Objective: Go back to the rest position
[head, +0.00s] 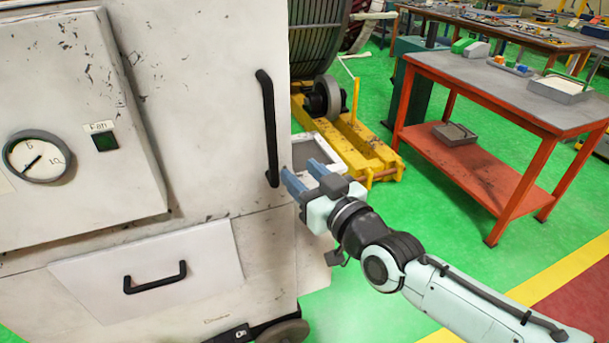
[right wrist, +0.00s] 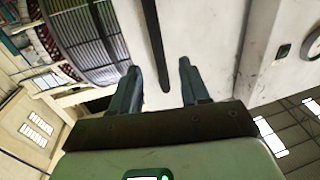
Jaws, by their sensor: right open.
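My right gripper (head: 306,178) is open and empty in the head view. Its two blue fingers are close to the lower end of the black vertical handle (head: 269,128) on the white machine cabinet (head: 225,60). In the right wrist view the two fingers (right wrist: 158,88) stand apart, with the dark handle (right wrist: 156,45) beyond and between them. I see no contact with the handle, but the exact gap is hard to tell. My left gripper is not in view.
The cabinet has a gauge (head: 37,157), a Fan switch (head: 104,141) and a drawer handle (head: 155,278). Behind my gripper are a yellow frame (head: 362,150) and a large ribbed drum (head: 318,38). A red-legged table (head: 500,88) stands at right. Green floor (head: 440,235) lies clear between.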

